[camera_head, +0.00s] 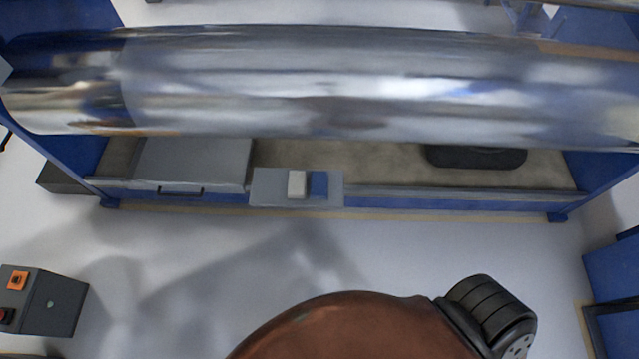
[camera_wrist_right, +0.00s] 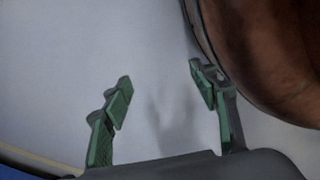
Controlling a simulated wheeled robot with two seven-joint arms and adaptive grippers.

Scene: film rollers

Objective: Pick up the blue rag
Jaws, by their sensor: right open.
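The blue rag (camera_head: 319,185) lies folded on a small grey shelf (camera_head: 265,188) at the front of the machine, below the big shiny roller, in the head view. A whitish block (camera_head: 297,184) lies just left of it on the same shelf. My right gripper (camera_wrist_right: 164,85) shows in the right wrist view with its green-padded fingers apart and nothing between them. Pale floor shows behind the fingers. The rag is not in the right wrist view. Neither gripper shows in the head view.
The shiny roller (camera_head: 330,85) spans the machine above the shelf. A grey box with a handle (camera_head: 195,160) is left of the shelf, a black item (camera_head: 476,157) to the right. A brown rounded object (camera_head: 350,330) fills the bottom foreground. A control box (camera_head: 48,303) stands lower left.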

